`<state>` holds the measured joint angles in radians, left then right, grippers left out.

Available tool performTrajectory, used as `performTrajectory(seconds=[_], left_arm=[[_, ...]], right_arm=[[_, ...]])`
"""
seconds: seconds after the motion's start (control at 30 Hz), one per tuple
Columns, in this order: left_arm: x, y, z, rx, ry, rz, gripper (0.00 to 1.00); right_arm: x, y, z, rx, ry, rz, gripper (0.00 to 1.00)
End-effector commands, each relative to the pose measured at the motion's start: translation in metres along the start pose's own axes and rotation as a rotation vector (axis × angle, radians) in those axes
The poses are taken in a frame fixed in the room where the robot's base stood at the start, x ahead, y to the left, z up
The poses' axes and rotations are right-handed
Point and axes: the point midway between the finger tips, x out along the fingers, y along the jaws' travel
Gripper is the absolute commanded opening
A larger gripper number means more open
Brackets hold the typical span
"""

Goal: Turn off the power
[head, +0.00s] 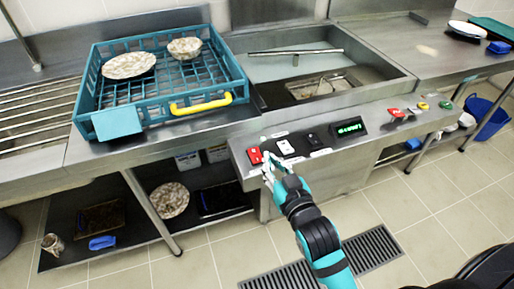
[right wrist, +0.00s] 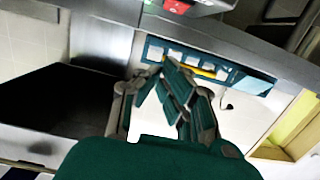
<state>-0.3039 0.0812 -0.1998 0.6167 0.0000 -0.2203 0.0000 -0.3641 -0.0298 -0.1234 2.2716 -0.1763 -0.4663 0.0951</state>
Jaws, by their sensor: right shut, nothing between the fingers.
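The steel control panel (head: 330,165) in the head view has a red rocker switch (head: 254,156) at its left end. A white switch (head: 285,147), a black switch (head: 314,139) and a lit green display (head: 350,128) follow to the right. My right gripper (head: 268,166) is shut and empty at the panel's front edge, close beside the red switch; I cannot tell if it touches. In the right wrist view my gripper (right wrist: 150,80) points up toward the panel, with a red switch (right wrist: 177,6) at the top edge. My left gripper is not in view.
Red (head: 396,113), yellow (head: 424,106) and green (head: 445,104) buttons sit further right on the panel. A teal dish rack (head: 120,125) with a yellow handle and dishes stands on the counter at left. A sink lies behind the panel; a blue bin (head: 487,120) stands at right.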

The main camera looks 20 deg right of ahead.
Motion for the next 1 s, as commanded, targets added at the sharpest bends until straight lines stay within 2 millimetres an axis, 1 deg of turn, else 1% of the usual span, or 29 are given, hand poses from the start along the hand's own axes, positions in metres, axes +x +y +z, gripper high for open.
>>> performTrajectory(seconds=[0.17, 0.4, 0.53, 0.6, 0.73, 0.9, 1.0], left_arm=[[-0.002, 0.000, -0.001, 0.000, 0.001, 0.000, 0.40], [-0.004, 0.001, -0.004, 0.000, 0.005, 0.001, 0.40], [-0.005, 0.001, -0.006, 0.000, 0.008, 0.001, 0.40], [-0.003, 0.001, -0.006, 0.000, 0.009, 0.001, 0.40], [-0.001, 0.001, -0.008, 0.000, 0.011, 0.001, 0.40], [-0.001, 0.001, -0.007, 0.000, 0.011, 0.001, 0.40], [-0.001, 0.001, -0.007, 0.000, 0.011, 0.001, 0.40]], right_arm=[[0.022, 0.000, -0.002, 0.000, 0.003, 0.000, 0.00], [0.074, 0.000, -0.002, 0.000, 0.003, 0.000, 0.00], [0.100, 0.000, -0.002, 0.000, 0.002, 0.000, 0.00], [0.102, 0.000, 0.015, 0.000, -0.005, 0.000, 0.00], [0.105, 0.000, 0.030, 0.001, -0.003, 0.000, 0.00], [0.107, 0.000, 0.038, 0.001, -0.001, 0.000, 0.00], [0.107, 0.000, 0.039, 0.001, 0.000, 0.000, 0.00]])
